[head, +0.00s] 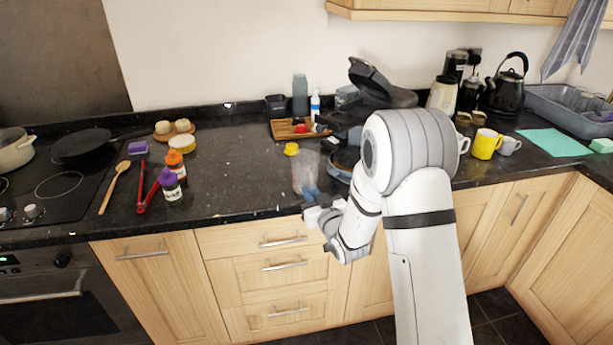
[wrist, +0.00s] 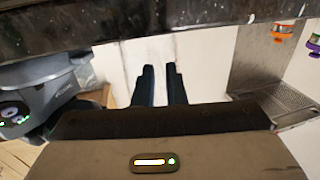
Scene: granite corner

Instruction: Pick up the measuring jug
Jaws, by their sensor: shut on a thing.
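The measuring jug (head: 303,172) is clear and see-through. In the head view it shows faintly near the counter's front edge, with its lower part partly behind my gripper (head: 311,193). My gripper reaches it from the front and is shut on it. In the wrist view the two dark fingers of my gripper (wrist: 160,68) stand close together against a pale, see-through surface. The jug's outline is hard to make out there. I cannot tell whether its base touches the counter.
The dark counter (head: 235,180) is clear left of the jug. A yellow-lidded item (head: 291,149) and a wooden tray (head: 285,130) stand behind it. A dark round pan (head: 345,162) is close on the right. Purple (head: 170,185) and orange-topped (head: 175,162) bottles stand left.

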